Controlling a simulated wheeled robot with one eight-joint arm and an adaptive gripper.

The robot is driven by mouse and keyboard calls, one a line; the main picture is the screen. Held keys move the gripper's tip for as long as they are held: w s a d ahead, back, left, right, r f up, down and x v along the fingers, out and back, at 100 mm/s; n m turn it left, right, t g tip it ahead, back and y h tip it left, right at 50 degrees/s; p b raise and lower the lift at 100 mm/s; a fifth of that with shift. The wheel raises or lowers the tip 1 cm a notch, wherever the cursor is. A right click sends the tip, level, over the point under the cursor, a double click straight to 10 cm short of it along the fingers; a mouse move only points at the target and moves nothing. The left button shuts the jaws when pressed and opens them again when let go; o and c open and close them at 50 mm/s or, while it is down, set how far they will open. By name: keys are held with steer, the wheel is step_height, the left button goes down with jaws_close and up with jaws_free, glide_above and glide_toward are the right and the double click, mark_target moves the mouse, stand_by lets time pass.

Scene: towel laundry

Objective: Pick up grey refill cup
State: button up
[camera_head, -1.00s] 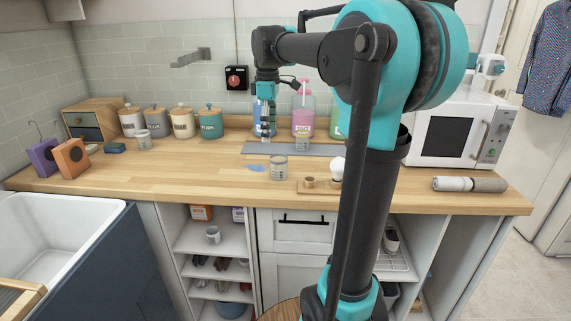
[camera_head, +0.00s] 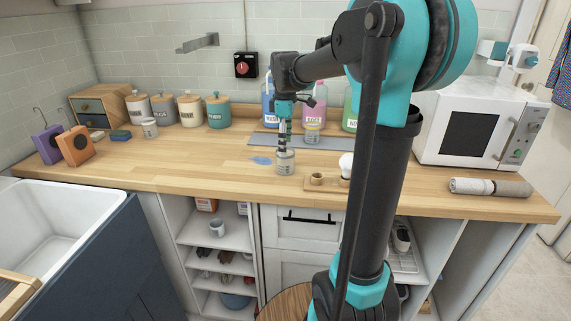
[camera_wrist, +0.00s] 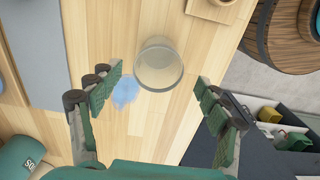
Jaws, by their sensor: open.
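A clear cup with a greyish label (camera_head: 285,164) stands upright on the wooden counter, near its middle. It looks like the grey refill cup. My gripper (camera_head: 283,146) points down directly above it in the head view, its fingertips at about the cup's rim. In the wrist view the cup (camera_wrist: 159,66) shows its round rim and lies between and slightly beyond the spread fingertips (camera_wrist: 160,82). My gripper is open and empty. I cannot tell whether a finger touches the cup.
A blue puddle (camera_head: 261,161) lies left of the cup. A small wooden tray (camera_head: 328,187) is at its right. Similar cups stand by the bottles (camera_head: 312,132) and by the canisters (camera_head: 149,128). Tall bottles (camera_head: 320,95) stand behind on a grey mat (camera_head: 262,139).

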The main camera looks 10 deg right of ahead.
mark_target(285, 160)
steer(key=shift+w+f, duration=0.1)
steer(key=shift+f, duration=3.3)
steer(key=c, duration=1.1)
